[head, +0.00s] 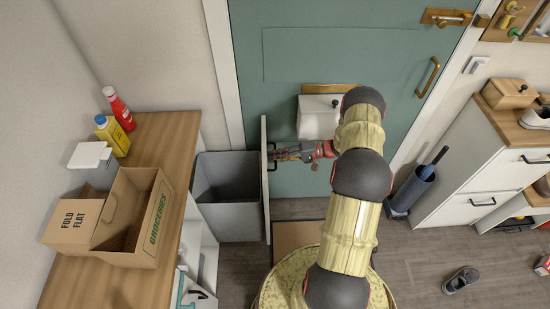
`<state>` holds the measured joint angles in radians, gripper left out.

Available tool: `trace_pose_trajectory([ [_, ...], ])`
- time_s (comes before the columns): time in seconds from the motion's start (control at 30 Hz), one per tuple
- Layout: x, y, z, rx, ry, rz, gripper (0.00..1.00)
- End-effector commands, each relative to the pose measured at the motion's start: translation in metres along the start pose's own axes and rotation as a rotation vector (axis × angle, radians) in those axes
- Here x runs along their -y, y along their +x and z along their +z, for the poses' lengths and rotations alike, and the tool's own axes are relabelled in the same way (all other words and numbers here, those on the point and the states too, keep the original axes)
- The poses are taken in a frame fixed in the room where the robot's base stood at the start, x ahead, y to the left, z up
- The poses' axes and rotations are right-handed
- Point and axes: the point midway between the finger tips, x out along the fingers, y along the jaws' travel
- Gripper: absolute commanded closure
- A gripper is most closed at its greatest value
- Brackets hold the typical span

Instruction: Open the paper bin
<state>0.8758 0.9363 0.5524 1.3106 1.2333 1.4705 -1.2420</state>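A grey, open-topped bin (228,178) stands out to the right of the wooden counter, behind an upright white front panel (265,190). Its inside shows from above and looks empty. A dark handle (271,152) sits on the right face of the panel. My gripper (279,152) points left and is at this handle, with its fingertips close to or touching it. The fingers are small and partly overlap the handle, so I cannot tell whether they are shut on it.
The counter (180,135) on the left carries an open cardboard box (150,225), a yellow bottle (112,135) and a red bottle (119,108). A green door (300,60) is behind. A white cabinet (465,150) stands right; a shoe (460,279) lies on the floor.

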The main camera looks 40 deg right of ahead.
Motion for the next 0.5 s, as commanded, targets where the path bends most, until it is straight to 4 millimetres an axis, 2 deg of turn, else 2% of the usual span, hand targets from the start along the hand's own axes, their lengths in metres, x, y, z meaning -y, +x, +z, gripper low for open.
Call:
trace_pose_trajectory([
  [0.13, 0.000, -0.003, -0.001, -0.001, -0.001, 0.000, 0.86],
  [0.27, 0.001, -0.018, -0.001, -0.003, -0.002, -0.001, 0.86],
  [0.5, 0.000, -0.066, -0.001, -0.004, -0.002, 0.000, 0.86],
])
